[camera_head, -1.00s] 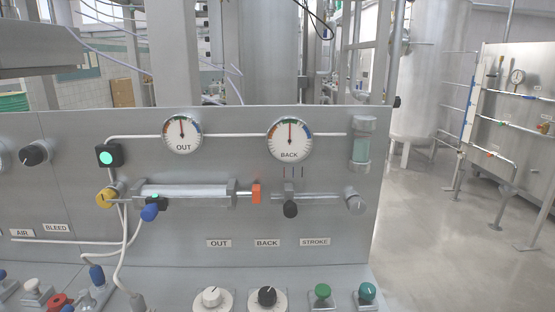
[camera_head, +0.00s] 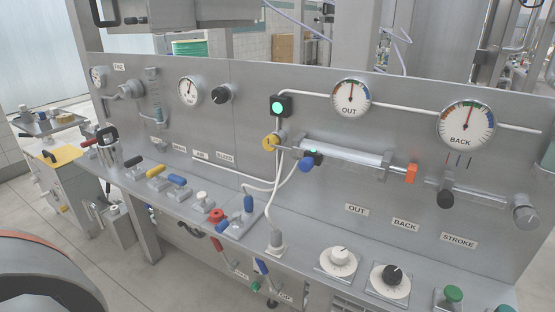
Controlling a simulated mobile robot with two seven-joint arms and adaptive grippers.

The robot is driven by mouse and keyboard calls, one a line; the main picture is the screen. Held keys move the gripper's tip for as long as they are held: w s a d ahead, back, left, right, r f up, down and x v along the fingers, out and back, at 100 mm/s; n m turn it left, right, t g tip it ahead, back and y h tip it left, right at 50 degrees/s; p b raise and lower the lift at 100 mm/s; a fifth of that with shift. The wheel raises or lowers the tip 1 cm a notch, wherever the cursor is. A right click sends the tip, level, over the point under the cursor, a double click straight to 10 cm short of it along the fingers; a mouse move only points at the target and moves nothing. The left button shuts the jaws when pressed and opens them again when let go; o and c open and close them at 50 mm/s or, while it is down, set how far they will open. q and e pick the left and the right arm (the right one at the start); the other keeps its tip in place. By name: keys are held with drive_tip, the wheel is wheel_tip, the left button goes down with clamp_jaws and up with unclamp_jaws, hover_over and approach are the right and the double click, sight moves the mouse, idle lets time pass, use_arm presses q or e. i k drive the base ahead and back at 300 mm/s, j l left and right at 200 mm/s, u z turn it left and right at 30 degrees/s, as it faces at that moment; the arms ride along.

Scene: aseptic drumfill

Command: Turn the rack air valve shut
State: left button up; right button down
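I cannot tell which of the valves in view is the rack air valve. Under the bench front, a red lever (camera_head: 217,244) and a blue lever (camera_head: 262,266) sit beside small labels too blurred to read surely. On the bench top lie blue (camera_head: 177,180) and yellow (camera_head: 155,171) handles, a red knob (camera_head: 216,215) and an upright blue-capped fitting (camera_head: 248,203). On the panel, a yellow knob (camera_head: 269,143) and a blue knob (camera_head: 306,164) sit by the cylinder. Neither of my grippers is in view.
The grey panel (camera_head: 330,120) carries OUT (camera_head: 351,96) and BACK (camera_head: 466,125) gauges and a lit green button (camera_head: 278,106). A dark round body with an orange rim (camera_head: 45,250) fills the lower left. A side cart (camera_head: 68,160) stands left, with open floor nearby.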

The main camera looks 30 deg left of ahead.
sight(179, 182)
drive_tip(key=u, duration=1.7)
